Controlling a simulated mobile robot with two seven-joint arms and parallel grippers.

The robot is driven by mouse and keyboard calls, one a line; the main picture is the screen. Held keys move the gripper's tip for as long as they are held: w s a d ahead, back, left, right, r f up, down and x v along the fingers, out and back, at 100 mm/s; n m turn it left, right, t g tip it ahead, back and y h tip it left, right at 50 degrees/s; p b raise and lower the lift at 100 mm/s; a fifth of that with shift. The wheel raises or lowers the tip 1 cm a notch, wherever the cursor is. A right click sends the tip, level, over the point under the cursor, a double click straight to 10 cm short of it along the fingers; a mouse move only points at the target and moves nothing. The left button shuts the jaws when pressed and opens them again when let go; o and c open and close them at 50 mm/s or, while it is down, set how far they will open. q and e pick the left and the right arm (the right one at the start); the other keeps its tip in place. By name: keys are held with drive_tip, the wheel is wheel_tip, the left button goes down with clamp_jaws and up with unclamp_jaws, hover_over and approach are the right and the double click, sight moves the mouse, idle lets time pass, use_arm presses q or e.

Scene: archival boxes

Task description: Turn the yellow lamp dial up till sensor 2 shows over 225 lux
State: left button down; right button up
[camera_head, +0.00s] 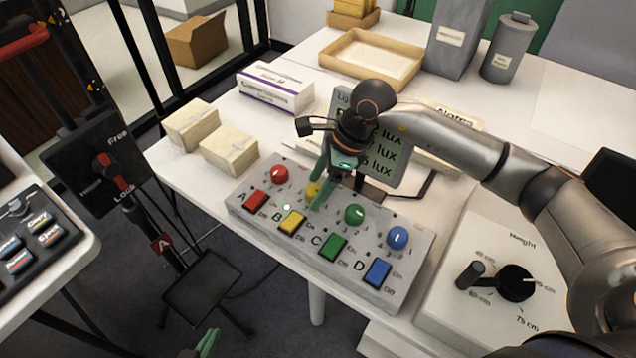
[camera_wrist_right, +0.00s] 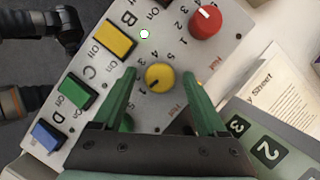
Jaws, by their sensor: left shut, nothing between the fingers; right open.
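The yellow lamp dial (camera_head: 313,189) is a round knob on the grey control box, above the yellow B switch (camera_head: 292,222). In the wrist view the dial (camera_wrist_right: 159,77) lies between the two green fingertips of my right gripper (camera_wrist_right: 159,73), with gaps on both sides. In the head view my right gripper (camera_head: 319,187) is open over the box and partly covers the dial. The lux display (camera_head: 385,158) stands behind; my arm hides most of its figures, so sensor 2 cannot be read. My left gripper (camera_head: 208,342) is shut and empty, low at the bottom edge.
Red (camera_head: 279,175), green (camera_head: 354,214) and blue (camera_head: 397,237) dials share the box close by. A height unit (camera_head: 497,285) with a crank stands at right. Cream boxes (camera_head: 229,149) lie at left, a tray (camera_head: 370,60) behind.

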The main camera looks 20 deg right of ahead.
drive_tip(key=shift+c, duration=0.2)
drive_tip(key=c, duration=0.8)
clamp_jaws()
use_arm(q)
drive_tip(key=shift+s+f, duration=0.25)
drive_tip(key=shift+s, duration=0.1)
